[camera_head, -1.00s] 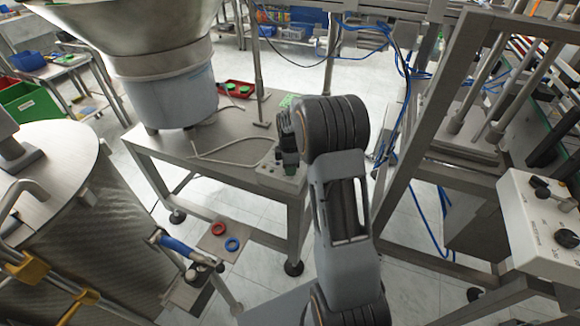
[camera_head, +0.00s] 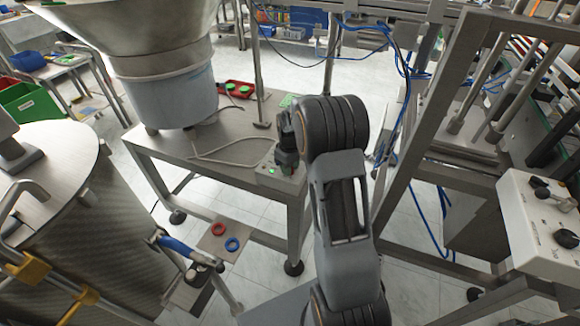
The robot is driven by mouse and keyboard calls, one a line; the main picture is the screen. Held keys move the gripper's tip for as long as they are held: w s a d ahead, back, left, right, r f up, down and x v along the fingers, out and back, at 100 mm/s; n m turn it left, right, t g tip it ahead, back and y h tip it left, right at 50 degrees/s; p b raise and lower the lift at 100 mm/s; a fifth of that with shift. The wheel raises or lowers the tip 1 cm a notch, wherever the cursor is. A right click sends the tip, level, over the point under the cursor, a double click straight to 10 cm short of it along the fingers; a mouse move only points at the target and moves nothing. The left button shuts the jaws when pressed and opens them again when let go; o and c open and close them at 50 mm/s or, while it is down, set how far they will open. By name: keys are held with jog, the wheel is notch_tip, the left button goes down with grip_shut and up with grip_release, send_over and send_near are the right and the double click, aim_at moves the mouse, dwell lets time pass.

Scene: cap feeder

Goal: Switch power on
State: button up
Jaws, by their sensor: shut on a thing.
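A small grey control box (camera_head: 268,181) sits at the front right corner of the steel feeder table (camera_head: 190,155). A small green light (camera_head: 272,171) shows on top of it. My gripper (camera_head: 287,166) points down onto the box's right part, at the switch there. Its jaws are shut on the switch, which they and my wrist mostly hide. The switch's exact position cannot be made out.
The large bowl feeder (camera_head: 165,95) stands on the table behind and left. A loose grey cable (camera_head: 215,158) lies on the tabletop. A steel frame with blue cables (camera_head: 410,120) and a white control panel (camera_head: 530,225) stand to the right. A steel drum (camera_head: 90,215) is at left.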

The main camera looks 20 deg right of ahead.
jog(key=shift+m, duration=1.1)
jog(key=o, duration=0.9)
notch_tip(320, 180, up, 14)
jog(key=shift+f+p, duration=0.1)
jog(key=shift+p, duration=0.2)
